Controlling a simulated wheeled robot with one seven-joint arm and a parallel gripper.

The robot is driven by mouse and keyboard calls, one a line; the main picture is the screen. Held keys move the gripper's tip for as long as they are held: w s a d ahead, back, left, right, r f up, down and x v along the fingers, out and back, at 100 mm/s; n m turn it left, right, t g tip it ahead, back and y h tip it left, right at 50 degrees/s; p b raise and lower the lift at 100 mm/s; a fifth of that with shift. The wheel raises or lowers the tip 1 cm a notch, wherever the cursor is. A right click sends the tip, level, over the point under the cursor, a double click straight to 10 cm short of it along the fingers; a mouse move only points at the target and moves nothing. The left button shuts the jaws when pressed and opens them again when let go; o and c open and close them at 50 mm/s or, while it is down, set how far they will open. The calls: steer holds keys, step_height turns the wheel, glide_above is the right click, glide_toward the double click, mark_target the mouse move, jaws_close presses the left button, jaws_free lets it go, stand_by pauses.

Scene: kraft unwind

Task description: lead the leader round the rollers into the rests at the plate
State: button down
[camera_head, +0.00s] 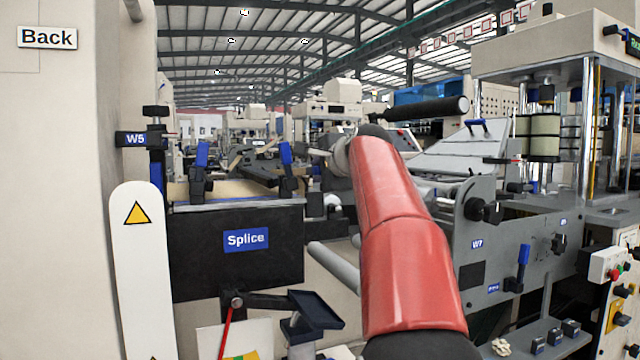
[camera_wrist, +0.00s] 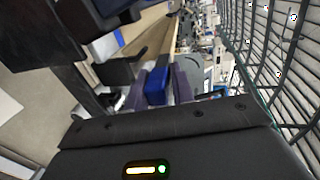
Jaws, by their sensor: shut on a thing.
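In the wrist view my gripper (camera_wrist: 159,92) has its two purple-grey fingers on either side of a blue block (camera_wrist: 157,80) and is shut on it. I cannot tell whether the block belongs to the leader. In the head view my red arm hides part of the scene, and I cannot make out the fingers clearly. The black splice plate (camera_head: 200,260) carries a blue "Splice" label. Two upright blue handles on black mounts, a left one (camera_head: 203,152) and a right one (camera_head: 286,152), stand at its top edge. A tan strip (camera_wrist: 152,38) runs beyond the fingers.
A pale roller (camera_head: 333,266) lies right of the plate, partly behind my arm. A dark roller (camera_head: 432,109) is higher up. The grey W7 side plate (camera_head: 470,222) stands to the right. A black bracket (camera_head: 265,300) with a red rod is below the plate. A beige cabinet (camera_head: 60,180) closes the left.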

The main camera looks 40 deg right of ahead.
steer(key=shift+r, duration=0.3)
steer(key=shift+f+b, duration=0.1)
steer(key=shift+b, duration=0.4)
steer(key=shift+t+b, duration=0.4)
steer(key=shift+b, duration=0.45)
steer(key=shift+s+r+h, duration=0.1)
steer(key=shift+r+h, duration=0.15)
steer(key=shift+h, duration=0.05)
steer(key=shift+d, duration=0.1)
steer(key=d+p, duration=0.1)
steer(key=d+r, duration=0.1)
steer(key=d, duration=0.1)
steer(key=s+d+r+p, duration=0.1)
steer(key=shift+d+r+p, duration=0.15)
steer(key=shift+r+p, duration=0.1)
steer(key=shift+p, duration=0.1)
steer(key=shift+s+f+m+t+h+b, duration=0.2)
steer(key=shift+f+m+t+h+b, duration=0.7)
steer(key=shift+b, duration=1.95)
